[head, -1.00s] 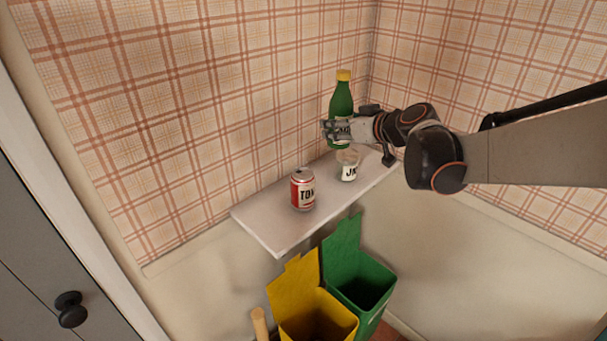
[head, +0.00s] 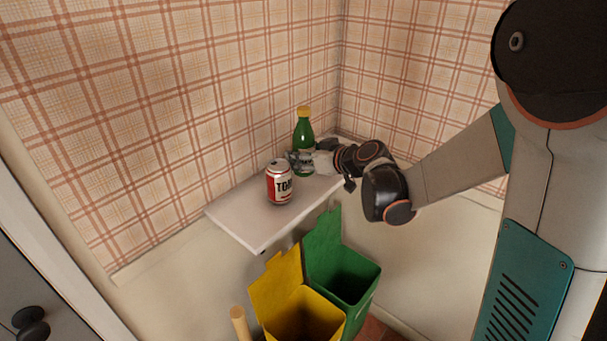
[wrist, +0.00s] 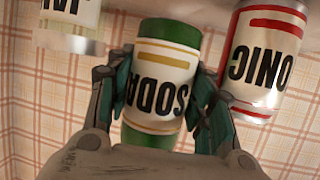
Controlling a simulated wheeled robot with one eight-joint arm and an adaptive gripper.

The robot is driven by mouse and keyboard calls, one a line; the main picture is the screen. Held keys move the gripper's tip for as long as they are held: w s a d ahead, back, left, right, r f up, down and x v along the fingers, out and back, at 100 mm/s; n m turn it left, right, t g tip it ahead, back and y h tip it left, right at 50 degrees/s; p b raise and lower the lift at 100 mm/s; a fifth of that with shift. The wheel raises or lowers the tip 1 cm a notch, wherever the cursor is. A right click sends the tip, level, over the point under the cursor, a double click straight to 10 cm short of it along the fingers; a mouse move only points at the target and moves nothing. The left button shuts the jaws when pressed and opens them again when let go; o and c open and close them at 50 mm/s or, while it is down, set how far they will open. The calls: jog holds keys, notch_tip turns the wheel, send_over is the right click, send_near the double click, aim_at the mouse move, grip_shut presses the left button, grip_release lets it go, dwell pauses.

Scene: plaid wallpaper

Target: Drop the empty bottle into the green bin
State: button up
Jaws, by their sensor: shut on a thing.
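A green bottle (head: 303,130) with a yellow cap stands upright over the back part of the shelf. In the wrist view the bottle (wrist: 162,76) shows a cream label reading "SODA", upside down. My gripper (head: 298,160) is shut on the bottle, with one finger on each side of its body. The fingers also show in the wrist view (wrist: 158,90). I cannot tell whether the bottle's base touches the shelf. The green bin (head: 345,272) stands below the shelf with its lid up and its mouth open.
A red and white can (head: 279,184) stands on the white shelf (head: 238,212), left of the bottle. A clear labelled jar (wrist: 68,25) is close on the bottle's other side. An open yellow bin (head: 277,285) adjoins the green bin. Patterned walls meet behind the shelf.

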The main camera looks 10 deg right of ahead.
jog(key=shift+f+b, duration=0.8)
jog(key=shift+f, duration=1.55)
jog(key=shift+r, duration=0.1)
jog(key=o, duration=0.7)
jog(key=shift+f, duration=0.2)
jog(key=shift+o, duration=0.9)
jog(key=shift+r, duration=0.15)
